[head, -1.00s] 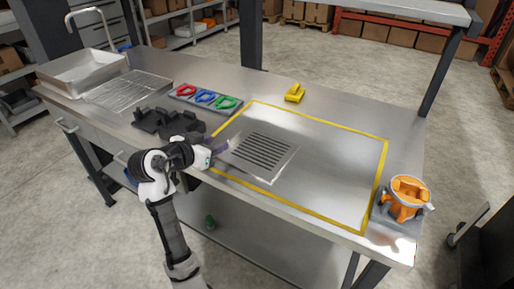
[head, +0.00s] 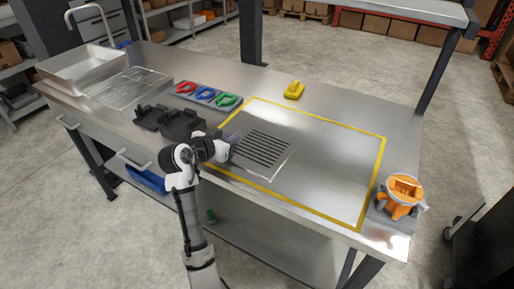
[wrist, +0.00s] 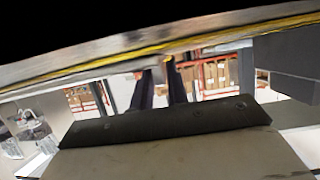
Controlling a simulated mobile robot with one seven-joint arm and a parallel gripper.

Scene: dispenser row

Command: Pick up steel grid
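The steel grid (head: 264,150) is a flat plate with dark parallel slots. It lies in the left part of the yellow-outlined area on the steel workbench. My gripper (head: 233,142) is at the grid's left edge in the head view, low at the bench; its fingertips are hard to make out there. In the wrist view, my gripper (wrist: 161,68) shows two dark fingers standing apart with a gap between them. Their tips reach up to a tilted steel edge with a yellow stripe. I cannot tell whether the fingers touch the grid.
Black holders (head: 172,122) stand close left of my gripper. Behind are a tray of red, blue and green rings (head: 206,95) and a yellow object (head: 294,90). A wire rack (head: 125,90) and sink (head: 82,70) are left; an orange device (head: 402,196) is right.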

